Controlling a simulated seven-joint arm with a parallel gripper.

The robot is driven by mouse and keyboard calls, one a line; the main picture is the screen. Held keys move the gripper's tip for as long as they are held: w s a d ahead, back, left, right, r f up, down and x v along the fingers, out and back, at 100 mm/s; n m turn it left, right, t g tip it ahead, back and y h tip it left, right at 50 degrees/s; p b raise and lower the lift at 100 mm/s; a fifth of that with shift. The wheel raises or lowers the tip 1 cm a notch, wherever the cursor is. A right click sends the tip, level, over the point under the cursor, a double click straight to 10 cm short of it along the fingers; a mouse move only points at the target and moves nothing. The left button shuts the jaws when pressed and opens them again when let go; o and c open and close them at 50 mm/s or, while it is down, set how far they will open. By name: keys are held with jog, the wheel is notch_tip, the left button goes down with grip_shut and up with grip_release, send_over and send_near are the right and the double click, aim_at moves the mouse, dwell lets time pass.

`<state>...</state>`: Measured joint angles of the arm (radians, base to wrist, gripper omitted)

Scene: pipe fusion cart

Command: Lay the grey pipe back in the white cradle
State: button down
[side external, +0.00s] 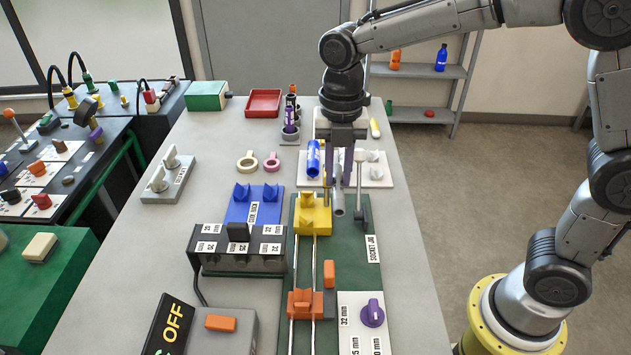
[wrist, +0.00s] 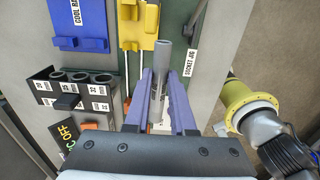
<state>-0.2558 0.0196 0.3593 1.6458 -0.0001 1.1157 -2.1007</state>
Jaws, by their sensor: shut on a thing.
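My gripper (side external: 344,182) is shut on the grey pipe (side external: 339,202), holding it above the bench near the far end of the green socket jig (side external: 370,225). In the wrist view the pipe (wrist: 163,58) sits between the purple fingers of my gripper (wrist: 158,78), its open end pointing forward.
A blue cylinder (side external: 313,158) is just left of my gripper. A blue cool rack (side external: 240,208) and black heater block (side external: 230,258) stand left. Bare bench lies around the two rings (side external: 248,162).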

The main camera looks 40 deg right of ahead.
jog(key=s+d+r, duration=0.2)
jog(key=s+r, duration=0.5)
jog(key=r, duration=0.1)
jog(key=w+d+g+h, duration=0.1)
jog(key=w+d, duration=0.8)
jog(key=d, duration=0.3)
jog(key=w+d, duration=0.8)
jog(key=d, duration=0.4)
notch_tip(320, 180, down, 12)
jog(key=shift+w+a+f, duration=0.15)
jog(key=shift+w+a, duration=0.05)
jog(key=shift+f, duration=0.15)
